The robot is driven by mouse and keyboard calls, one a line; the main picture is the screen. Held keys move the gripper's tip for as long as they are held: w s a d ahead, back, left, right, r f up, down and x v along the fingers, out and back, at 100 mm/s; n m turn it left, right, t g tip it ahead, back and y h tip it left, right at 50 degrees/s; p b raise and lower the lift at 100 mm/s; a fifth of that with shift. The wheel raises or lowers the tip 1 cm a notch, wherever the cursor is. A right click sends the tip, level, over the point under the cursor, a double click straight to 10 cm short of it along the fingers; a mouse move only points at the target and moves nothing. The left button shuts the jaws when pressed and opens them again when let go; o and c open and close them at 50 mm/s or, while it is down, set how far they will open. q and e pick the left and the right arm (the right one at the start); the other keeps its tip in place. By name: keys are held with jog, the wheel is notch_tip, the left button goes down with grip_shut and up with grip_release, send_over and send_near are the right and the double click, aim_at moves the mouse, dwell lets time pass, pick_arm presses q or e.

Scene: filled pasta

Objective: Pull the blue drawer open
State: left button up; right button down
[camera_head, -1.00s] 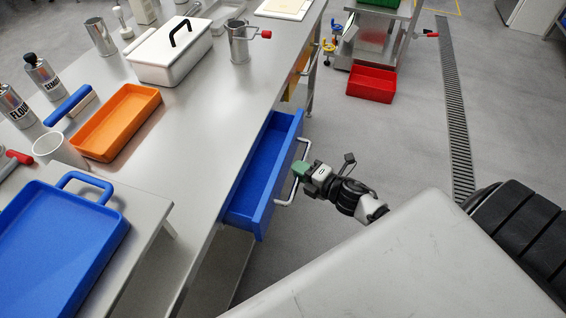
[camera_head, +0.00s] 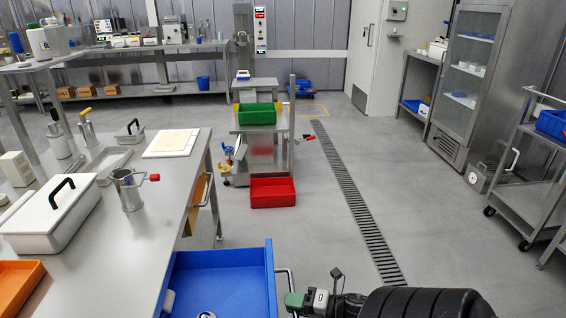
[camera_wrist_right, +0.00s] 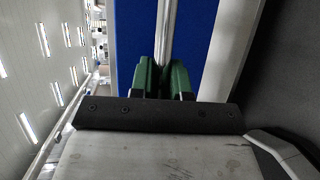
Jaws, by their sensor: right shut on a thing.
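The blue drawer (camera_head: 220,285) stands pulled out from the right side of the steel table (camera_head: 135,225) in the head view. Its lower part is cut off by the frame's bottom edge. Its pale metal handle (camera_head: 285,274) is on the right face. My right gripper (camera_head: 294,300), with green fingers, is at the handle. In the right wrist view its fingers (camera_wrist_right: 162,78) are shut on the handle bar (camera_wrist_right: 166,35), one on each side, with the blue drawer front (camera_wrist_right: 195,35) behind. My left gripper is not in view.
A red bin (camera_head: 272,192) lies on the floor beyond the drawer, by a cart with a green bin (camera_head: 257,113). A white lidded box (camera_head: 52,215) and a metal jug (camera_head: 130,190) stand on the table. Open floor lies right of the drawer, around the drain grate (camera_head: 350,190).

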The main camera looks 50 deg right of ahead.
jog(key=shift+s, duration=0.1)
jog(key=c, duration=1.1)
grip_release()
jog(key=v, duration=1.1)
